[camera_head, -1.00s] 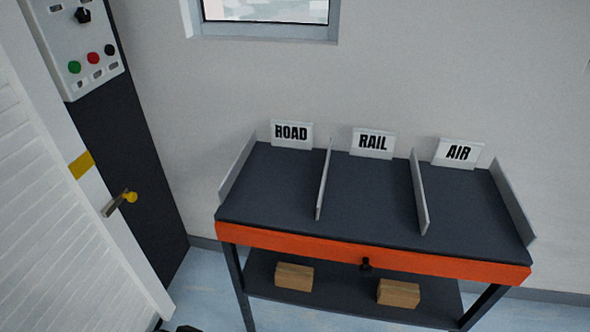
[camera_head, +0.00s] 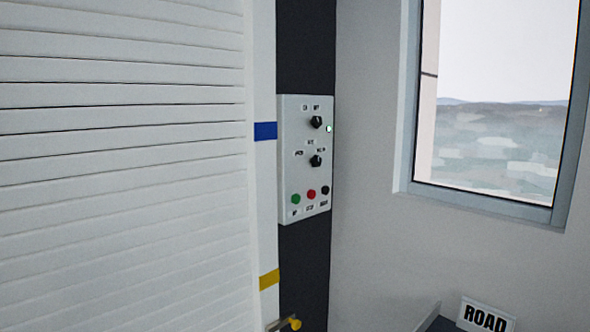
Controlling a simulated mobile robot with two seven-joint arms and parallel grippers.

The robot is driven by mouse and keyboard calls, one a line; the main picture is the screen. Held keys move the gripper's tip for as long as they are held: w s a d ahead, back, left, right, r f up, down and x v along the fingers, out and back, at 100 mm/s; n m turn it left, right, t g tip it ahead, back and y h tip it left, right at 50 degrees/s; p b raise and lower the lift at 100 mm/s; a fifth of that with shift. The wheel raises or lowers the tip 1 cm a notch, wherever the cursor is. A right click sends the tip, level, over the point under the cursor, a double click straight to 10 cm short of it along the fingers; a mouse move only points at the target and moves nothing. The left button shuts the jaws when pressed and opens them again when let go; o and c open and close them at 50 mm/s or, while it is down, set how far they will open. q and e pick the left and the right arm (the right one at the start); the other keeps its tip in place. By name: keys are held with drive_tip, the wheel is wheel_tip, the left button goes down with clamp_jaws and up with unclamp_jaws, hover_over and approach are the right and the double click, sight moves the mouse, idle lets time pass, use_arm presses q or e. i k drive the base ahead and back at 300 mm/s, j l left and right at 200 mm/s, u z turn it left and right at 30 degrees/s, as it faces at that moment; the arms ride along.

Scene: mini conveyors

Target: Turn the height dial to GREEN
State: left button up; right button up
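A light grey control panel (camera_head: 288,180) hangs on a dark column left of the window. It carries an upper black dial (camera_head: 317,122) and a lower black dial (camera_head: 315,160). Their small labels are too blurred to read, so I cannot tell which is the height dial or where either points. A green button (camera_head: 296,198), a red button (camera_head: 311,194) and a black button (camera_head: 325,190) sit in a row below. Neither of my grippers is in view.
A white slatted shutter (camera_head: 120,150) fills the left. Its white post bears a blue band (camera_head: 265,131) and a yellow band (camera_head: 269,279). A yellow-tipped lever (camera_head: 294,323) is at the bottom edge. A ROAD sign (camera_head: 486,316) stands at lower right, below the window (camera_head: 495,110).

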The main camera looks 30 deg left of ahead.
sight(316, 161)
drive_tip(key=i+j+u, duration=0.1)
drive_tip(key=u, duration=0.95)
drive_tip(key=i+j, duration=0.2)
drive_tip(key=j, duration=0.15)
drive_tip(key=i+j, duration=0.25)
drive_tip(key=i+j+z, duration=0.1)
drive_tip(key=j, duration=0.35)
drive_tip(key=i, duration=0.1)
